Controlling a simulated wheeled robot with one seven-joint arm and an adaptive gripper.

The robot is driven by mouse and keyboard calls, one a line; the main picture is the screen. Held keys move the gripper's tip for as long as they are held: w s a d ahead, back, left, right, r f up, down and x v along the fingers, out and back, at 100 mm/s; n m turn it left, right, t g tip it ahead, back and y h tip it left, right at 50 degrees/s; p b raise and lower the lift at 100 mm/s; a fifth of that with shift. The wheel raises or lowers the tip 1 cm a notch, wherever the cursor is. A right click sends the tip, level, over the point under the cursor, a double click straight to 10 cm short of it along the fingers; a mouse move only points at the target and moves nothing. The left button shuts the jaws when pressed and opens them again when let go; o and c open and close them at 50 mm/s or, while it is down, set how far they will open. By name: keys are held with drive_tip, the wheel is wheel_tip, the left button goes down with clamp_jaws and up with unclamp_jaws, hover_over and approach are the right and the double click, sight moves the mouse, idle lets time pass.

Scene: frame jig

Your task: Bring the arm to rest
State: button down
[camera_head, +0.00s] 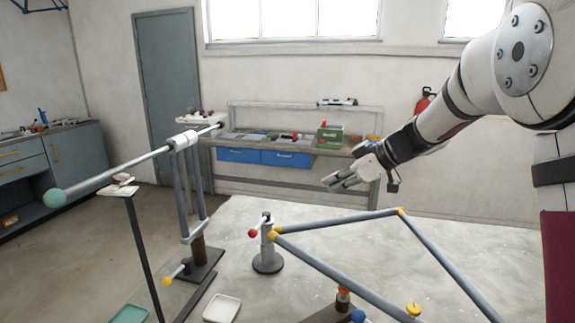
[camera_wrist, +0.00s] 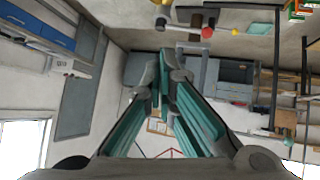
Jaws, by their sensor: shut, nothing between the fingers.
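My gripper (camera_head: 333,183) shows in the head view at the end of my white and black arm, which reaches in from the upper right. It hangs in the air above the far part of the pale table (camera_head: 345,240), with its fingers pointing left. In the wrist view my gripper (camera_wrist: 163,85) shows its teal-padded fingers meeting at the tips, shut with nothing between them. It touches nothing that I can see.
A grey tube frame with yellow joints (camera_head: 400,211) stands on the table. Beside it is a small post with a red ball (camera_head: 253,233). A long bar with a green ball (camera_head: 54,198) rests on a stand at left. A workbench with blue drawers (camera_head: 286,158) lines the back wall.

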drive_tip(key=s+d+r+m+t+h, duration=0.1)
drive_tip(key=d+r+m+t+h, duration=0.25)
drive_tip(key=r, duration=0.45)
drive_tip(key=s+d+r+m+t+h, duration=0.1)
drive_tip(key=d+r+m+t+h, duration=0.1)
drive_tip(key=d+r+t, duration=0.35)
drive_tip(key=s+d+r+m+g+h, duration=0.1)
drive_tip(key=s+d+r+m+h, duration=0.25)
drive_tip(key=s, duration=0.25)
drive_tip(key=s+d+f+m+g+h, duration=0.1)
drive_tip(key=s+f+m+g, duration=0.15)
drive_tip(key=s, duration=0.45)
drive_tip(key=s+d+f+m+g+h, duration=0.1)
drive_tip(key=s+f, duration=0.3)
drive_tip(key=s, duration=0.3)
drive_tip(key=s+a+f+g+y, duration=0.1)
drive_tip(key=s+a+f+g, duration=0.1)
drive_tip(key=s+f, duration=0.3)
drive_tip(key=s+a+f+g+y, duration=0.1)
drive_tip(key=s+a+f+g, duration=0.2)
drive_tip(key=s, duration=0.9)
wheel_tip(320, 180, down, 2)
drive_tip(key=shift+s+a+f+g+y, duration=0.2)
drive_tip(key=shift+s+a+g+y, duration=0.15)
drive_tip(key=shift+a, duration=0.65)
